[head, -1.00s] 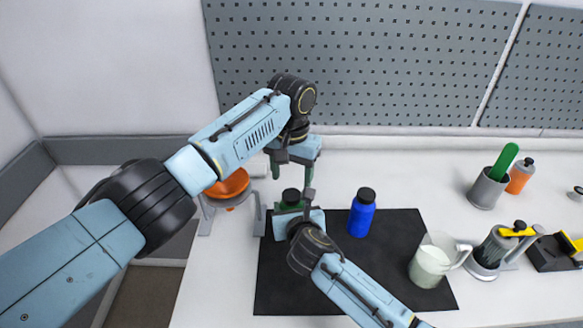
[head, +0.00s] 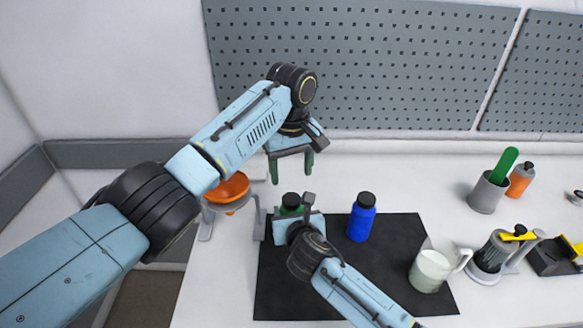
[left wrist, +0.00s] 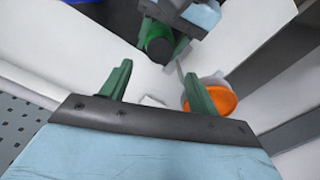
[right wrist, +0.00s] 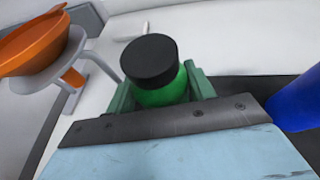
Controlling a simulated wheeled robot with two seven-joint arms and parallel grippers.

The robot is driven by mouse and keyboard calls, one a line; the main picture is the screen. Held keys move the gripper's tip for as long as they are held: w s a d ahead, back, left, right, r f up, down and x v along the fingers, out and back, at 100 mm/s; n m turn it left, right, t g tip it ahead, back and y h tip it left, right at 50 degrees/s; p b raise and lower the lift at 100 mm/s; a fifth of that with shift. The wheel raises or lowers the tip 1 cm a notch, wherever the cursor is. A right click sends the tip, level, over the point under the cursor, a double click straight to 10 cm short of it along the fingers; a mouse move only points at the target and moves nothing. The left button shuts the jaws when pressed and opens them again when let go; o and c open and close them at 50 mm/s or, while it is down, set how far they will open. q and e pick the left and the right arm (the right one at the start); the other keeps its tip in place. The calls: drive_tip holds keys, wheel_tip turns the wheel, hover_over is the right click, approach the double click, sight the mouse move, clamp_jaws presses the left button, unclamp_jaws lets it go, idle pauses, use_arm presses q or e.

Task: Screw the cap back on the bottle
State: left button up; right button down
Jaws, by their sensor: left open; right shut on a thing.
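A green bottle (right wrist: 165,94) with a black cap (right wrist: 149,60) on its top stands upright between the fingers of my right gripper (head: 291,212). That gripper is shut on the bottle's body. In the head view the cap (head: 291,198) shows just beyond my right wrist, which hides most of the bottle. My left gripper (head: 291,168) is open and empty, above the cap and apart from it, fingers pointing down. In the left wrist view the cap (left wrist: 160,49) lies beyond and between the two fingers. I cannot tell how tightly the cap sits.
A blue bottle (head: 361,220) with a black cap stands right of the green one on the black mat (head: 400,228). An orange bowl (head: 229,188) on a stand is at the left. A jug (head: 430,270), a grey cup (head: 487,194) and an orange bottle (head: 521,178) are at the right.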

sight(292, 198)
use_arm(q)
wheel_tip(292, 198, down, 8)
drive_tip(key=shift+f, duration=0.1)
idle(0.4)
drive_tip(key=c, duration=1)
drive_tip(key=m, duration=0.4)
drive_tip(key=shift+m, duration=0.4)
drive_tip(key=shift+c, duration=0.2)
drive_tip(key=m, duration=0.5)
drive_tip(key=o, duration=1.1)
